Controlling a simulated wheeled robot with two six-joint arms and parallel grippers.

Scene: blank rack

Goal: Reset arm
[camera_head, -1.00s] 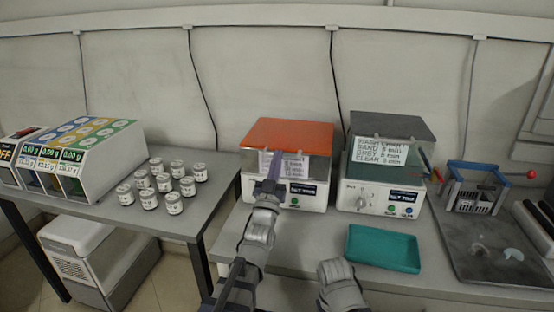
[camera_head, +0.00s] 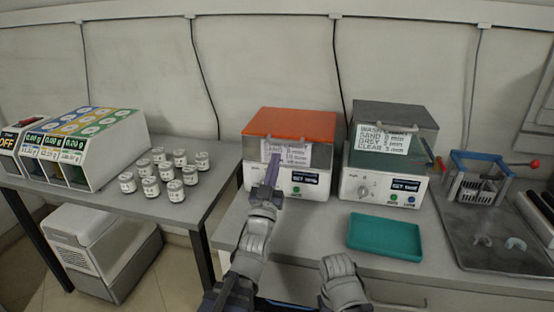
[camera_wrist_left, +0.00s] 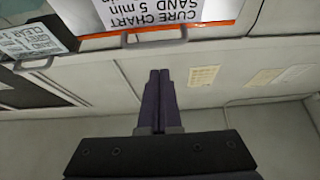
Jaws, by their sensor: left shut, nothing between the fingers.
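My left gripper (camera_head: 272,168) is shut and empty. In the left wrist view the two dark fingers (camera_wrist_left: 160,100) lie together. There the cure chart (camera_wrist_left: 155,12) and a grey handle show beyond the tips, with a gap in the picture. A grey link of my right arm shows at the bottom of the head view, but its gripper is out of sight.
A grey-lidded wash machine (camera_head: 393,118) stands right of the orange one. A teal tray (camera_head: 385,236) lies in front of it. A blue-framed rack (camera_head: 478,178) stands on a dark mat (camera_head: 500,245) at right. Several white jars (camera_head: 163,175) stand on the left table.

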